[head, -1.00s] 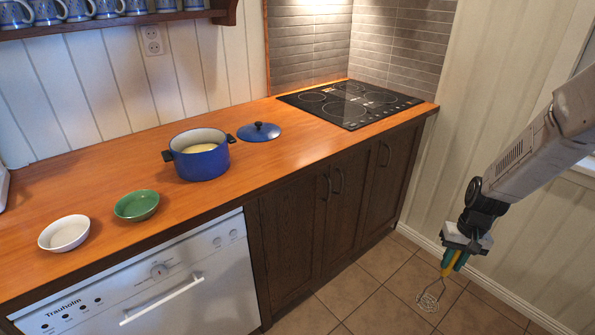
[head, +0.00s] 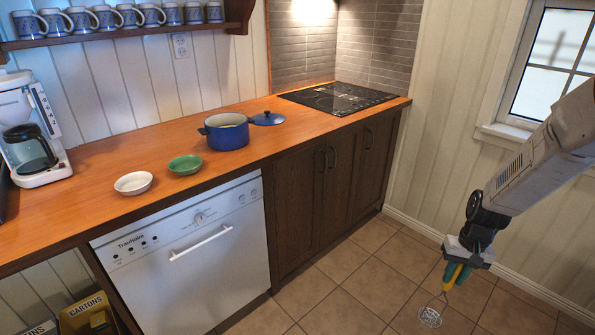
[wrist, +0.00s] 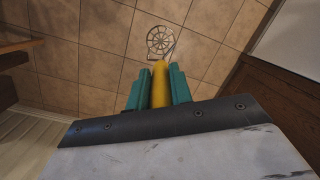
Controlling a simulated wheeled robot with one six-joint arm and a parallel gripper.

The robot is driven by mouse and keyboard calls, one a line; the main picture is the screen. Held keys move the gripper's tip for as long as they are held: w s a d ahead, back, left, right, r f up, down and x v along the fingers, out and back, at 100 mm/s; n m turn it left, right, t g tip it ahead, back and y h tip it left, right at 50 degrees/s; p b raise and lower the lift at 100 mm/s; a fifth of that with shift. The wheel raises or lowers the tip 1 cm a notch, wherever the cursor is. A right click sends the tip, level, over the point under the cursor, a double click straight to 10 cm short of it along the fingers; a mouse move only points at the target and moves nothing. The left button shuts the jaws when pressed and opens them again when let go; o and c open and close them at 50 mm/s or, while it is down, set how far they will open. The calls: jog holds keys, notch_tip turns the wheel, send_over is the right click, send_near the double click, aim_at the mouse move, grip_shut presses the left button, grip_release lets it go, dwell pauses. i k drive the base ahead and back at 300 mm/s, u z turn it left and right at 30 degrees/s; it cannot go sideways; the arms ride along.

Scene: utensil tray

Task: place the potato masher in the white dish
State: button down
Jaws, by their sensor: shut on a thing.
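The potato masher has a yellow handle (wrist: 160,84) and a round wire head (head: 430,316). My gripper (head: 456,274) is shut on the yellow handle, and the masher hangs head down above the floor tiles at the right. In the wrist view the handle sits between the two teal fingers of my gripper (wrist: 159,88), with the wire head (wrist: 160,40) beyond. The white dish (head: 133,183) stands on the wooden counter at the left, empty, well apart from my gripper.
A green bowl (head: 185,165) stands right beside the white dish. A coffee maker (head: 32,130) stands at the left. The floor before the cabinets is clear.

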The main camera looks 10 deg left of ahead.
aim_at(136, 185)
jog(key=k, duration=0.4)
jog(key=u, duration=1.45)
jog(key=i, duration=0.1)
jog(key=u, duration=0.45)
